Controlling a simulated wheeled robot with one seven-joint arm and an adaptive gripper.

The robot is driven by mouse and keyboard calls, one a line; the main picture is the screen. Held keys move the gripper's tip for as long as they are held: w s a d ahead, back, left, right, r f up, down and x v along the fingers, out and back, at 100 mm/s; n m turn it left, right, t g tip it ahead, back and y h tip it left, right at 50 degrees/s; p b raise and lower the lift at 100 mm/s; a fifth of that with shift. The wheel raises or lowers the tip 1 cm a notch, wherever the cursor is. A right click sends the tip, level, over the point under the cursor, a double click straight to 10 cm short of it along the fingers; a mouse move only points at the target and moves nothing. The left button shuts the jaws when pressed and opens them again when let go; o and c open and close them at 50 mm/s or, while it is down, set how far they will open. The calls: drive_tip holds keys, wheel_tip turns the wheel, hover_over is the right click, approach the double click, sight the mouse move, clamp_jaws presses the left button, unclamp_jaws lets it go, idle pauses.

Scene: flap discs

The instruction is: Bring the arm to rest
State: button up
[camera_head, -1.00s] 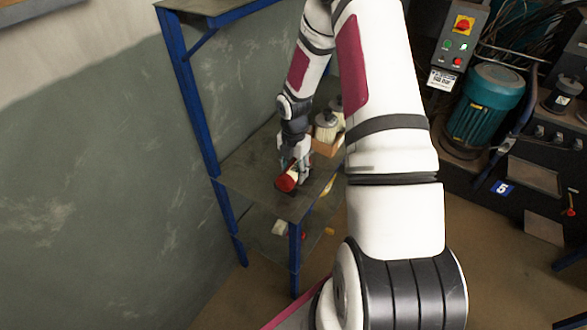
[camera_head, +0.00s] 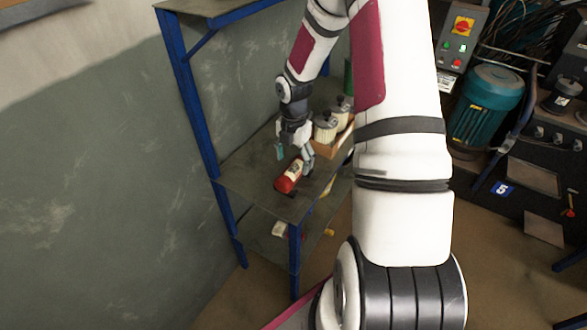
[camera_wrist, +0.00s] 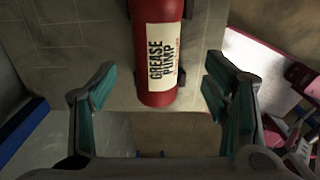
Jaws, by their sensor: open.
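My gripper (camera_head: 293,155) is open and empty, just above and behind a red grease pump (camera_head: 289,178) on the middle shelf (camera_head: 243,170) of the blue rack. In the wrist view the grease pump (camera_wrist: 157,60), with its cream label, lies between and beyond the two spread fingers (camera_wrist: 162,95) of my gripper. Neither finger touches it there. My arm reaches down to the shelf from the upper middle of the head view.
A cardboard box with pale cylindrical parts (camera_head: 326,128) stands right beside my gripper on the shelf. A blue rack post (camera_head: 187,95) rises at the left. A teal motor (camera_head: 487,108) and a control box (camera_head: 463,38) are at the right.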

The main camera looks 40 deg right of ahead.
drive_tip(key=s+a+r+m+t+h, duration=0.1)
drive_tip(key=s+a+r+m, duration=0.25)
drive_tip(key=r, duration=0.55)
drive_tip(key=s+a+r+m, duration=0.2)
drive_tip(key=a+r+m, duration=0.2)
drive_tip(key=r, duration=0.5)
drive_tip(key=s+a+r+m+t+h, duration=0.1)
drive_tip(key=s+a+r+m, duration=0.25)
drive_tip(key=r, duration=0.45)
drive_tip(key=s+a+r+m+t+y, duration=0.1)
drive_tip(key=s+a+r+m, duration=0.2)
drive_tip(key=s+a+m, duration=0.1)
drive_tip(key=s+a+r+m+t+y, duration=0.1)
drive_tip(key=s+a+r+m, duration=0.2)
drive_tip(key=s+m, duration=0.4)
drive_tip(key=shift+s+a+r+t, duration=0.2)
drive_tip(key=shift+s+a+t, duration=0.1)
drive_tip(key=shift+s+a, duration=0.8)
drive_tip(key=shift+s+d, duration=0.15)
drive_tip(key=shift+d, duration=0.05)
